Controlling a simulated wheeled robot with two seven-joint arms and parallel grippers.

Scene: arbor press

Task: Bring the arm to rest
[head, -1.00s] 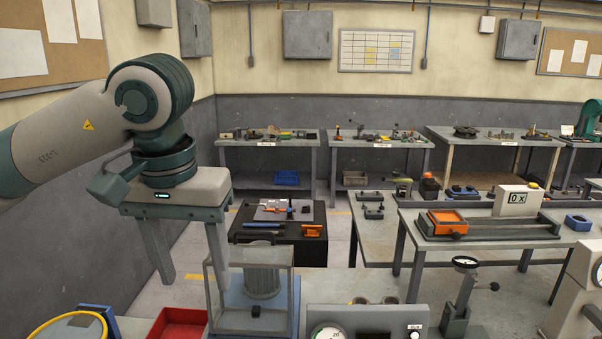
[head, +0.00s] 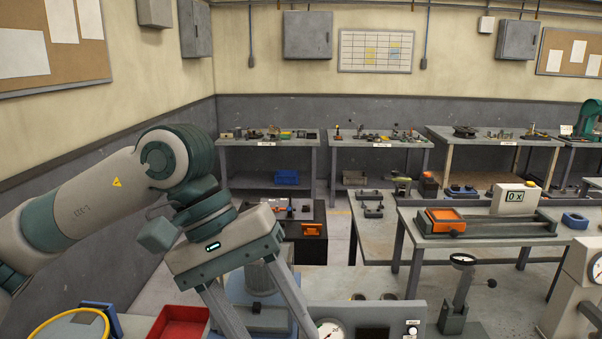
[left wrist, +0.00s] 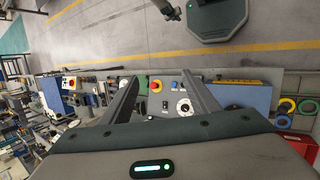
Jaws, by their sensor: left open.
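My left arm comes in from the left of the head view, bent at the wrist. Its gripper (head: 279,326) is open, with nothing between the two fingers. The fingers slant down to the right, in front of the framed fixture with a grey cylinder (head: 258,280) and beside the gauge panel (head: 365,318). Their tips are near the lower edge of the picture. My right gripper is in neither view.
A red tray (head: 181,327) is below the left arm. A post-like tool (head: 459,295) stands right of the gauge panel. Open floor with yellow lines (left wrist: 125,55) shows in the left wrist view.

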